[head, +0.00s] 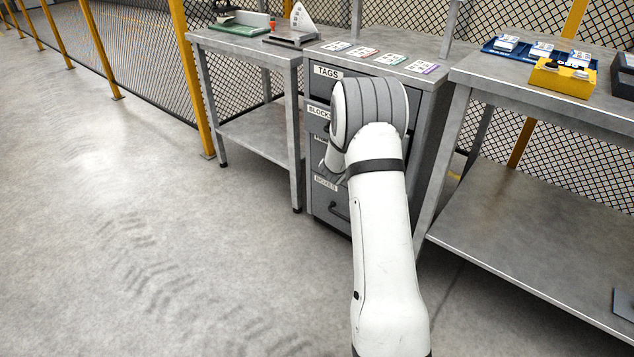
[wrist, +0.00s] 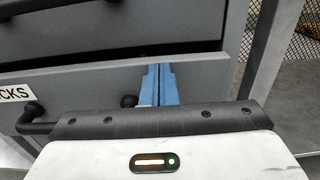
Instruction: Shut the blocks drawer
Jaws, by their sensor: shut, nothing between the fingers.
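The blocks drawer (head: 319,112) is the second one down in the grey cabinet, with a white BLOCKS label. My arm hides most of its front in the head view. The wrist view shows its grey front (wrist: 90,92) close up, with the end of its label at the left edge. Its black handle (wrist: 32,117) shows at the lower left, partly behind my gripper body.
The tags drawer (head: 327,72) is above, and a lower drawer with a handle (head: 338,212) is below. Several cards lie on the cabinet top. A grey table (head: 243,45) stands left and a workbench (head: 545,95) right. The floor at the left is clear.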

